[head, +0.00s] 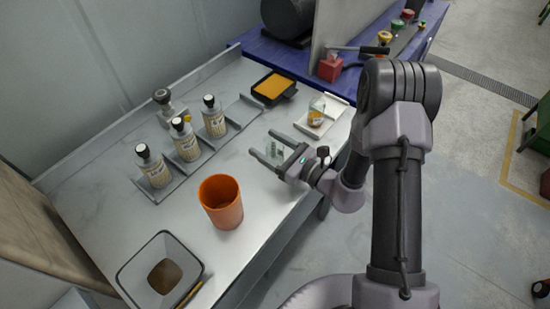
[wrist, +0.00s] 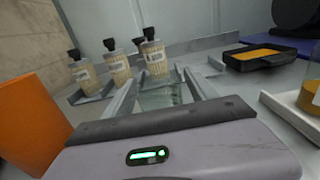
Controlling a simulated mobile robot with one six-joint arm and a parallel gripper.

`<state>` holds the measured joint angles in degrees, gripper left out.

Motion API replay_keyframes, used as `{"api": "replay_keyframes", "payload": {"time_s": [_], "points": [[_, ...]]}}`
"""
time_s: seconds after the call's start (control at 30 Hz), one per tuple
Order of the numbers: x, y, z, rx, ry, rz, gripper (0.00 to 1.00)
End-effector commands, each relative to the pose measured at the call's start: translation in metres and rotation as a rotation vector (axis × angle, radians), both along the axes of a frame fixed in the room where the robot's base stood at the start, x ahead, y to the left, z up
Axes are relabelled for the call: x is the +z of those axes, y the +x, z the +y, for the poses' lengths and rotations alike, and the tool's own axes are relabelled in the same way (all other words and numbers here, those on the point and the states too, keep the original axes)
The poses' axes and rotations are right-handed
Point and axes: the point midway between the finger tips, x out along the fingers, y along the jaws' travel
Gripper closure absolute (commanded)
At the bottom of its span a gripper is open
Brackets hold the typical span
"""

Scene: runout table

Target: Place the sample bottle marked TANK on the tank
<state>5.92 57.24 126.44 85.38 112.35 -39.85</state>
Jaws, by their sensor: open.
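Three sample bottles with black caps and pale labels stand in grey metal holders at the back of the table: a left one (head: 154,168), a middle one (head: 186,143) and a right one (head: 214,120). They also show beyond my fingers in the wrist view, the nearest at centre (wrist: 155,60). The label words are too small to read, so I cannot tell which is marked TANK. I cannot identify the tank. My gripper (head: 268,145) is open, low over the table, in front of the bottles and apart from them. A clear greenish patch shows between its fingers; I cannot tell what it is.
An orange cup (head: 221,203) stands left of my gripper, and a square bowl (head: 160,272) with brown contents is at the near left. A white tray (head: 333,123) holds a glass jar (head: 316,112). A black tray (head: 273,87) with yellow contents lies behind.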

Motion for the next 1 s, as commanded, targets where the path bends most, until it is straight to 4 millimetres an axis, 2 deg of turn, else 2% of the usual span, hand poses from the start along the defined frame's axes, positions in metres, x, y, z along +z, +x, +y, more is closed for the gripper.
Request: {"api": "replay_keyframes", "payload": {"time_s": [0.1,0.43,0.73,0.87,1.0], "points": [[0.0,0.0,0.0,0.0,0.0,0.0,0.34],[0.0,-0.001,-0.001,0.001,-0.001,0.001,0.98],[0.004,-0.001,-0.001,0.001,-0.001,0.001,1.0],[0.019,-0.001,-0.001,0.001,-0.001,0.001,1.0],[0.042,-0.001,0.0,0.002,-0.001,-0.002,1.0]]}}
